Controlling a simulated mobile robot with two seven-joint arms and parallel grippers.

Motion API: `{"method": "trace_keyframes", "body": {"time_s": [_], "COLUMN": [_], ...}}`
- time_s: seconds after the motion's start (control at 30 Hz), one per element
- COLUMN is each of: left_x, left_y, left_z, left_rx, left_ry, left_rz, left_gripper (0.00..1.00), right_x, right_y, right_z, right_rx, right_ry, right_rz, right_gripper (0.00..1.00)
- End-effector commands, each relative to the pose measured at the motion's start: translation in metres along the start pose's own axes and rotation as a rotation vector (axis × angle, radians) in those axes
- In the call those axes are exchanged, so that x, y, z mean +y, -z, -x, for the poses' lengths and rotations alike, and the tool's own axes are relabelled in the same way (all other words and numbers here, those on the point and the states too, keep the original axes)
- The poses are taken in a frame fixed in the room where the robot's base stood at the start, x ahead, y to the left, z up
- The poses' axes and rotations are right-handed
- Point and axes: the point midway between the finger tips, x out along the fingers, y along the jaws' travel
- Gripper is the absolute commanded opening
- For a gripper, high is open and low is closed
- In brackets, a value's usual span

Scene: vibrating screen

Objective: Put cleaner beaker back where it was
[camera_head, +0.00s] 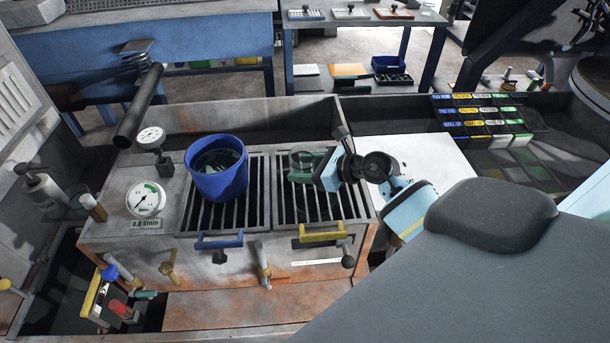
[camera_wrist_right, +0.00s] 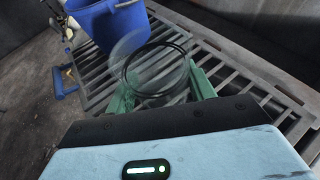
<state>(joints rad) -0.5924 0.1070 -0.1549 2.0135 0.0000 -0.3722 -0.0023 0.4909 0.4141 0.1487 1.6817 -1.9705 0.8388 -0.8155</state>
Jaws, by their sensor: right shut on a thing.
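A clear beaker (camera_wrist_right: 155,68) with a dark ring at its rim shows in the right wrist view between the green fingers of my right gripper (camera_wrist_right: 160,88). The gripper is shut on it. In the head view my right gripper (camera_head: 303,163) is over the right-hand grate (camera_head: 322,208), the one with the yellow handle. The beaker is hard to make out there because it is see-through and small. I cannot tell whether its base touches the grate bars. My left gripper is in neither view.
A blue bucket (camera_head: 217,172) with dark contents stands on the left-hand grate, close to the left of my right gripper; it also shows in the wrist view (camera_wrist_right: 110,22). Gauges (camera_head: 146,199) and a pump bottle (camera_head: 42,190) are at left. A white panel (camera_head: 430,160) lies right.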

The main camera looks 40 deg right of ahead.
Motion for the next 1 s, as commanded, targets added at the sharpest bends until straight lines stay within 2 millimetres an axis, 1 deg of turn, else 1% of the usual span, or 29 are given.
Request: {"method": "trace_keyframes", "body": {"time_s": [0.13,0.2,0.3,0.4,0.5,0.77,0.9,0.93,1.0], "left_x": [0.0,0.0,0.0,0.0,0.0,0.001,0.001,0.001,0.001], "left_y": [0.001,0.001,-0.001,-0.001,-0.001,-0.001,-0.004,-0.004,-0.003], "left_z": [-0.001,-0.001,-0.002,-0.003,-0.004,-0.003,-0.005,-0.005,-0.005], "left_rx": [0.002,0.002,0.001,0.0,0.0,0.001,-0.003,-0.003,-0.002], "left_ry": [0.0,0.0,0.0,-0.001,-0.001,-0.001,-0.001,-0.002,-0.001], "left_rz": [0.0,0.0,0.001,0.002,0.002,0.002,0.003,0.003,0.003], "left_gripper": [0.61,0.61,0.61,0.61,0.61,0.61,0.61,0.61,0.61], "right_x": [-0.002,-0.009,-0.008,-0.008,-0.009,-0.009,-0.009,-0.009,-0.009], "right_y": [0.0,-0.001,0.015,0.026,0.032,0.032,0.036,0.037,0.035], "right_z": [0.0,-0.002,-0.008,-0.013,-0.015,-0.015,-0.017,-0.017,-0.016], "right_rx": [0.0,-0.002,0.001,-0.001,0.0,-0.001,0.001,0.001,0.0], "right_ry": [0.0,0.001,-0.002,-0.001,-0.001,-0.001,0.0,0.0,0.0], "right_rz": [0.0,0.0,-0.006,-0.006,-0.003,0.001,0.0,0.0,0.0], "right_gripper": [0.28,0.28,0.28,0.28,0.28,0.28,0.28,0.55,0.64]}}
